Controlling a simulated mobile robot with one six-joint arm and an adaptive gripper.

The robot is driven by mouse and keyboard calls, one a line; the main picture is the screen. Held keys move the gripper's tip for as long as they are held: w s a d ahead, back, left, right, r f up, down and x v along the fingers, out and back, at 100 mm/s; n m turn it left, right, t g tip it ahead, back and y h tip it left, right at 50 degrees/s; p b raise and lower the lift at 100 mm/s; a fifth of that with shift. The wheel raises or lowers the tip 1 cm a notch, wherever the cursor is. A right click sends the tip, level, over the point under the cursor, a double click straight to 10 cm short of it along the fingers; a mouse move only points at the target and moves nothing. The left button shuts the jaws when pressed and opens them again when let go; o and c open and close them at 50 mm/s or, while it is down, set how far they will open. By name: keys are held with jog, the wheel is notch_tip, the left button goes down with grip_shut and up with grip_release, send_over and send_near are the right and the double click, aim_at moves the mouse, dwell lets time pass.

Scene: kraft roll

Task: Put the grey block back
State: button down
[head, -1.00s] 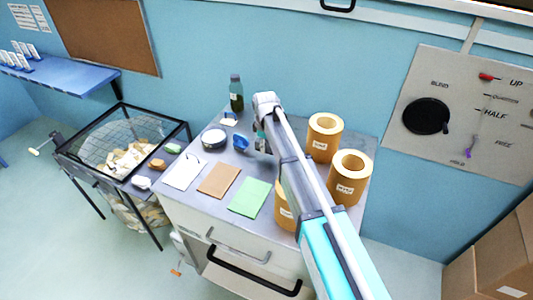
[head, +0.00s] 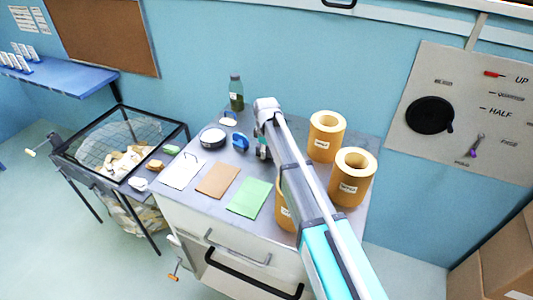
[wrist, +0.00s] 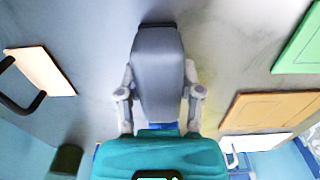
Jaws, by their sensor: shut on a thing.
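The grey block (wrist: 158,75) stands out in the wrist view, held between the two fingers of my gripper (wrist: 158,92). My gripper is shut on it. In the head view my gripper (head: 263,152) is over the grey worktop (head: 215,208), just right of a small blue object (head: 240,142). My arm hides most of the gripper and the block there. I cannot tell whether the block touches the worktop.
Kraft rolls (head: 352,178) stand right of my arm, another partly behind it. A green sheet (head: 249,196), a brown sheet (head: 217,180) and a white sheet (head: 183,171) lie in front. A bottle (head: 236,93) and a round tin (head: 213,137) stand behind.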

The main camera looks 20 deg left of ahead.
jog(key=shift+f, duration=0.15)
jog(key=shift+c, duration=1.3)
grip_release()
jog(key=shift+r, duration=0.2)
notch_tip(320, 180, up, 12)
jog(key=p, duration=1.2)
